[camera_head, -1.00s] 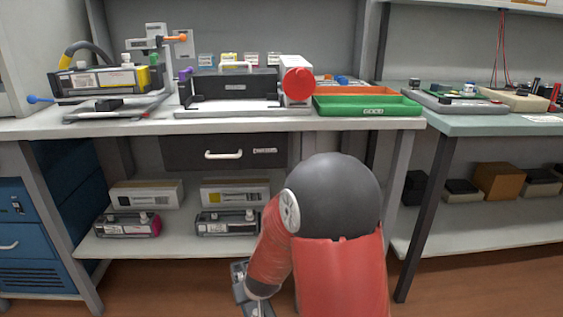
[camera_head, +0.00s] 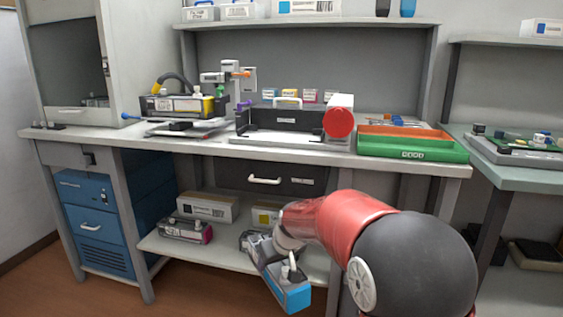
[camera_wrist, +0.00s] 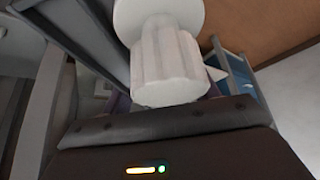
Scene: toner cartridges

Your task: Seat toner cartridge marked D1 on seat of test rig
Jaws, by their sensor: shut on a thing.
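A toner cartridge with a bright blue end (camera_head: 288,298) hangs at my gripper (camera_head: 280,258), in front of the lower shelf and below the bench top. It is tilted, blue end toward the camera. My gripper is shut on it, apparently by its white knob; a white ribbed knob (camera_wrist: 168,62) fills the wrist view. No D1 mark is legible. On the bench, a black fixture with a white handle (camera_head: 282,119) and a large red disc (camera_head: 338,122) looks like the test rig. To its left, a yellow-ended cartridge (camera_head: 184,106) sits on a stand with a hose.
A green and orange tray (camera_head: 412,150) stands on the bench's right. A magenta-ended cartridge (camera_head: 184,230) and a white box (camera_head: 207,206) are on the lower shelf (camera_head: 165,245). Blue drawers (camera_head: 90,205) stand at left. The bench's front edge lies above the held cartridge.

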